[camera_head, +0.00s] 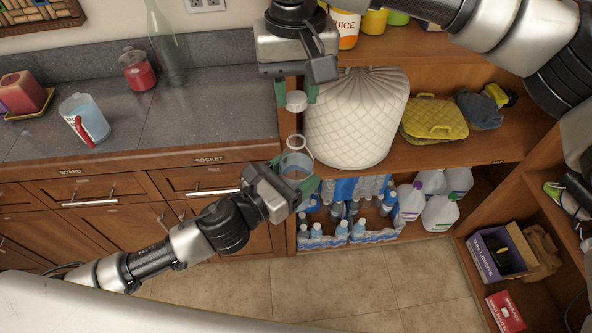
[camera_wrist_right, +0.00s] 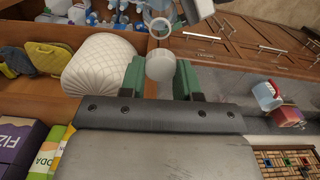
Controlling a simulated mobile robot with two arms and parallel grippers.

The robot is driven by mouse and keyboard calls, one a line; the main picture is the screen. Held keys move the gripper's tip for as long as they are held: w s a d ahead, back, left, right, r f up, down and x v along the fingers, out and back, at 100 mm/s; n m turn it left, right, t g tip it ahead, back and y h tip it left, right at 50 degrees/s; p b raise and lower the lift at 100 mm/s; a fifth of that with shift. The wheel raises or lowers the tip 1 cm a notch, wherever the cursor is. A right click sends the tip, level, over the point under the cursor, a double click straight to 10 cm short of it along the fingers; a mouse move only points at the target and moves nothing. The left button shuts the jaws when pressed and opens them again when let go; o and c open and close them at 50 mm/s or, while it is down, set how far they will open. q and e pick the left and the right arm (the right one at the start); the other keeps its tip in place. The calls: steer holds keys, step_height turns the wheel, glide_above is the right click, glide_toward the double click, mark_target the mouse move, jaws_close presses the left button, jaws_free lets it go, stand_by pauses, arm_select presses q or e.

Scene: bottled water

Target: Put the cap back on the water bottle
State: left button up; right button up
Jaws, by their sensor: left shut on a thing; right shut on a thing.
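My left gripper (camera_head: 297,186) is shut on the water bottle (camera_head: 297,163), which is clear with a pale ring at its open top. The bottle is roughly upright, with its lower part hidden by the fingers. My right gripper (camera_head: 297,98) is above it and shut on the white cap (camera_head: 296,101). The cap is above the bottle mouth with a visible gap. In the right wrist view the cap (camera_wrist_right: 160,65) sits between the green fingers, and the ring of the bottle's mouth (camera_wrist_right: 160,27) shows beyond it, apart from the cap.
The floor (camera_head: 370,285) is clear.

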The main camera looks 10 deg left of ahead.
mark_target(296, 133)
steer(key=shift+f, duration=0.1)
steer(key=shift+f, duration=1.95)
steer(key=shift+f, duration=0.85)
steer(key=shift+f, duration=0.55)
